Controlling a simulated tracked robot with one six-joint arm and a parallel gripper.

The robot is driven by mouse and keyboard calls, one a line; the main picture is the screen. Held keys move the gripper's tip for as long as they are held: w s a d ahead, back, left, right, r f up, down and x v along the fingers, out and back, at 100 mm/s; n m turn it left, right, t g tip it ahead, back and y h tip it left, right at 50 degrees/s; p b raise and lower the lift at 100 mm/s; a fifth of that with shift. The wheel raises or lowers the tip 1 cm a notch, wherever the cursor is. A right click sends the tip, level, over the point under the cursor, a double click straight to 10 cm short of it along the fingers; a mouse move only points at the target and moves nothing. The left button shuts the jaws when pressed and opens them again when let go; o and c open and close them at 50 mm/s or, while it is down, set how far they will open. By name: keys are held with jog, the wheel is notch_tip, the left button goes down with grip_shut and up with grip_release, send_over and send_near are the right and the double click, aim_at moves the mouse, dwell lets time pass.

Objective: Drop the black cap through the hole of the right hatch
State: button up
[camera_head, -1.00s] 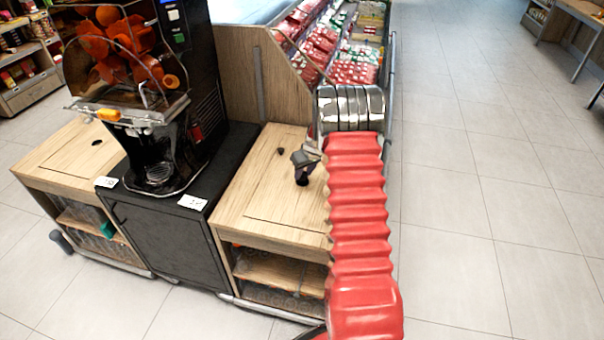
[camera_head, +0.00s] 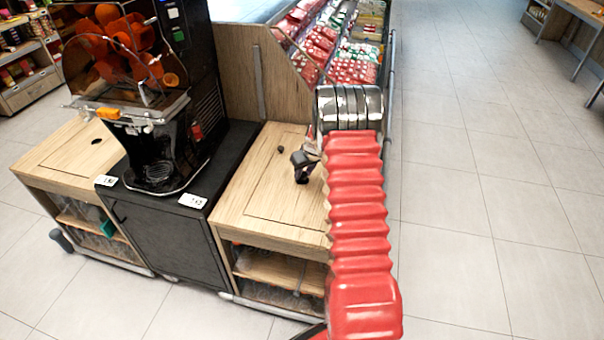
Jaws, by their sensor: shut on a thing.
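The right hatch (camera_head: 262,195) is a pale wooden panel set in the right cabinet's top, to the right of the juicer. A small dark round spot near its back edge looks like its hole (camera_head: 281,150). My gripper (camera_head: 301,166) is over the right part of this hatch, to the right of the hole and a little nearer. It is small and dark in the view and is shut on a dark piece that I take for the black cap. I cannot make out the cap's outline against the dark fingers or tell its exact height above the wood.
The black orange juicer (camera_head: 155,150) stands on a black cabinet left of the hatch. A left wooden hatch (camera_head: 65,155) lies beyond it. A wooden partition (camera_head: 236,75) and a produce display (camera_head: 335,50) stand behind. Open floor (camera_head: 470,230) is on the right.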

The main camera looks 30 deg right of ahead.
dwell(0.3)
jog(key=o, duration=1.1)
jog(key=shift+o, duration=0.2)
jog(key=shift+o, duration=1.2)
jog(key=shift+r, duration=3.5)
